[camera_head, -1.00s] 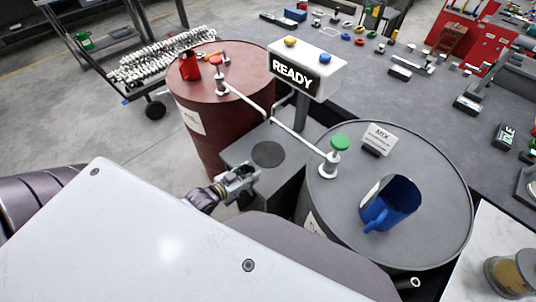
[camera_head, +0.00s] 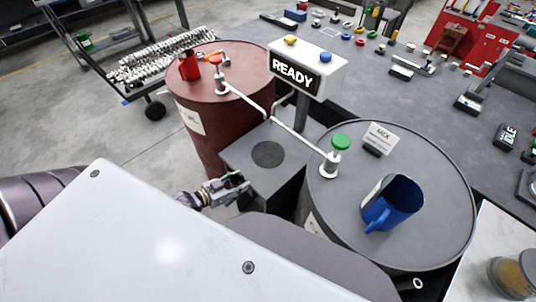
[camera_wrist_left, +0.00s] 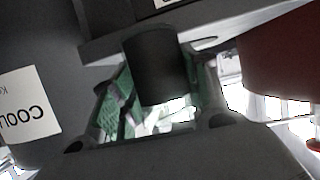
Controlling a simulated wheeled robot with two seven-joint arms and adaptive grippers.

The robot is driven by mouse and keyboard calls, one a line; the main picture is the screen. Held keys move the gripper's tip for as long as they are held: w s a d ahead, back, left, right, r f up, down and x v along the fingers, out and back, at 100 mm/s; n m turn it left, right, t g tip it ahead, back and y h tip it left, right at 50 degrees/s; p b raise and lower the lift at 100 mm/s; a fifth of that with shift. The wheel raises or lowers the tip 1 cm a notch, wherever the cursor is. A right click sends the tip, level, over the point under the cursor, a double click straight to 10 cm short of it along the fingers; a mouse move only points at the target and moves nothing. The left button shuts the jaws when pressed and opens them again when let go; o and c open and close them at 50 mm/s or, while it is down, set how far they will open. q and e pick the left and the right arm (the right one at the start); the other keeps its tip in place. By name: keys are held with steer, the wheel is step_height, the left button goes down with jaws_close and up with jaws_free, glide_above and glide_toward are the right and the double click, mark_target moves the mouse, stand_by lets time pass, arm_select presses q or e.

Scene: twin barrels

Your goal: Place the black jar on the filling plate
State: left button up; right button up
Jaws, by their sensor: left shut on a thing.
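The black jar (camera_wrist_left: 155,65) shows in the left wrist view as a dark cylinder between the green-padded fingers of my left gripper (camera_wrist_left: 155,95). In the head view my left gripper (camera_head: 232,184) is shut on it, and only a small dark part of the jar shows between the fingers. The filling plate (camera_head: 268,154) is a bare dark disc on top of a grey block (camera_head: 240,152) between the two barrels. The gripper is in front of the block, below the plate in the picture and apart from it. My right gripper is not in view.
A red barrel (camera_head: 232,109) stands behind left with a red mug (camera_head: 189,66) on it. A grey barrel (camera_head: 434,214) stands right with a blue mug (camera_head: 392,205). Pipes from their valves meet near the block, beneath a READY sign (camera_head: 318,62).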

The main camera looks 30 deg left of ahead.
arm_select(q)
steer(key=shift+s+a+f+m+h, duration=0.35)
steer(key=shift+a+f, duration=0.1)
steer(key=shift+a, duration=0.3)
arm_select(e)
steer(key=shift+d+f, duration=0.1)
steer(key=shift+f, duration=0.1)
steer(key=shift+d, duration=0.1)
arm_select(q)
steer(key=shift+w+a+r, duration=0.25)
steer(key=shift+w+r, duration=0.2)
steer(key=shift+n+y, duration=0.75)
steer(key=w+r, duration=0.1)
steer(key=r, duration=0.1)
steer(key=w+a+r, duration=0.1)
steer(key=w+r, duration=0.1)
steer(key=shift+a+r, duration=0.1)
steer(key=shift+r, duration=0.05)
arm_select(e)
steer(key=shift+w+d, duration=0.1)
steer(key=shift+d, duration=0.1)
arm_select(q)
steer(key=shift+w, duration=0.1)
